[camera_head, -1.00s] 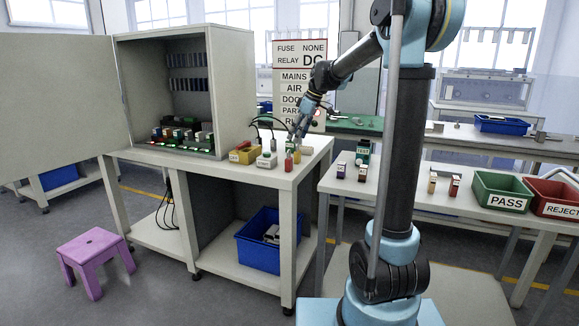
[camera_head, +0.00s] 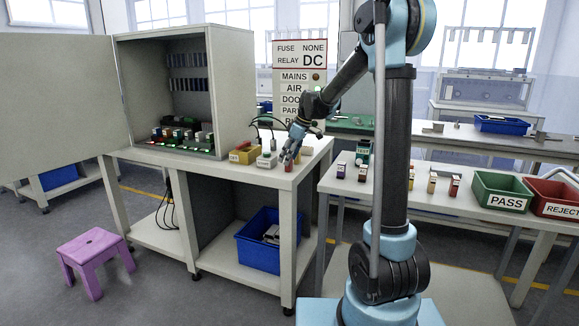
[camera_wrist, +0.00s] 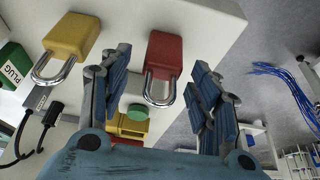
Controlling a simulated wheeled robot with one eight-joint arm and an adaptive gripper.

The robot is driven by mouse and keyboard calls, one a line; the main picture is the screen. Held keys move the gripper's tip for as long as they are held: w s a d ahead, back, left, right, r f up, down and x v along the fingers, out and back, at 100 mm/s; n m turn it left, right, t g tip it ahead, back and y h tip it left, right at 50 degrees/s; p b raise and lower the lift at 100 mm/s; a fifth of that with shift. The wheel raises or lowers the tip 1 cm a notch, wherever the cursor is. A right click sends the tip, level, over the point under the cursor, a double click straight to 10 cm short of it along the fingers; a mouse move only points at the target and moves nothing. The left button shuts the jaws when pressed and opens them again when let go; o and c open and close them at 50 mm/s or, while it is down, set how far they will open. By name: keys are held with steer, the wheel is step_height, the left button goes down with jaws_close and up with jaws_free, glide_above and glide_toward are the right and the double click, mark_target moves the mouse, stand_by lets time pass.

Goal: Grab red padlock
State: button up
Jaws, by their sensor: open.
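The red padlock (camera_wrist: 164,55) lies on the white bench top in the wrist view, its metal shackle pointing toward my gripper. My gripper (camera_wrist: 158,85) is open, with one blue-grey finger on each side of the padlock's shackle, and nothing is held. The padlock's body is just beyond the fingertips. In the head view my gripper (camera_head: 290,156) is low over the right front of the bench. The red padlock (camera_head: 288,167) shows only as a small reddish patch under the fingers, mostly hidden.
A yellow padlock (camera_wrist: 73,38) lies to the left in the wrist view. A yellow box (camera_head: 243,153) and a pale box (camera_head: 266,160) with cables stand left of my gripper on the bench (camera_head: 220,172). The bench's right edge is close by.

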steer(key=c, duration=1.2)
